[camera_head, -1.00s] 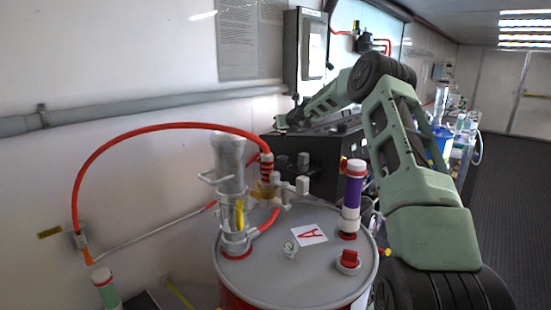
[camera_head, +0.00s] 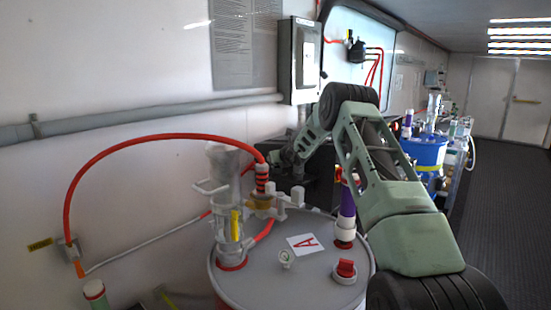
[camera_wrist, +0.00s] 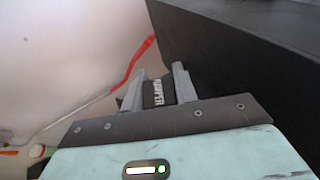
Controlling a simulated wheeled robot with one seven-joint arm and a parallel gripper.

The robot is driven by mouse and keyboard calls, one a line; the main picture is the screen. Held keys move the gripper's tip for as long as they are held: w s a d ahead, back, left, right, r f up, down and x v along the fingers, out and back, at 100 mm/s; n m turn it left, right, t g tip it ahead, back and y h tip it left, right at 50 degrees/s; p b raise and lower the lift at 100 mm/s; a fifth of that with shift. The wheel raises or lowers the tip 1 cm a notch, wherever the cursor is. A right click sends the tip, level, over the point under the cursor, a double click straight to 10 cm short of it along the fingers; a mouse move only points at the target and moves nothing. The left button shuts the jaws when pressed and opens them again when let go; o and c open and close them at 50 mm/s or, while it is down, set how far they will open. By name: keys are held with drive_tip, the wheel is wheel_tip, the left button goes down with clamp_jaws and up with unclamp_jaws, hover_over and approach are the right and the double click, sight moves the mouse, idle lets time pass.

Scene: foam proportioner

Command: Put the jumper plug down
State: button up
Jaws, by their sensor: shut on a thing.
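The jumper plug (camera_wrist: 161,92) is a black block with white lettering, seen in the wrist view. My gripper (camera_wrist: 161,78) is shut on it, with one grey finger on each side. The plug is off to the left of a large black box (camera_wrist: 240,55), close to its side; I cannot tell whether they touch. The plug cannot be made out there.
A grey-topped drum (camera_head: 270,275) marked A stands in front, with a clear cylinder (camera_head: 229,225), a purple-banded tube (camera_head: 346,210) and a red hose (camera_head: 110,155). A grey wall cabinet (camera_head: 300,60) hangs above my gripper. A blue drum (camera_head: 425,152) stands farther right.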

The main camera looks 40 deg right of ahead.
drive_tip(key=shift+f+b, duration=0.2)
drive_tip(key=shift+b, duration=0.2)
drive_tip(key=o, duration=1)
drive_tip(key=shift+r, duration=0.1)
drive_tip(key=shift+c, duration=0.2)
drive_tip(key=shift+r+p, duration=0.3)
drive_tip(key=shift+p, duration=0.25)
drive_tip(key=shift+s+a+f+b, duration=0.1)
drive_tip(key=shift+s+b, duration=0.25)
drive_tip(key=shift+b, duration=0.2)
drive_tip(key=b+v, duration=0.5)
drive_tip(key=v, duration=0.6)
drive_tip(key=shift+s, duration=0.1)
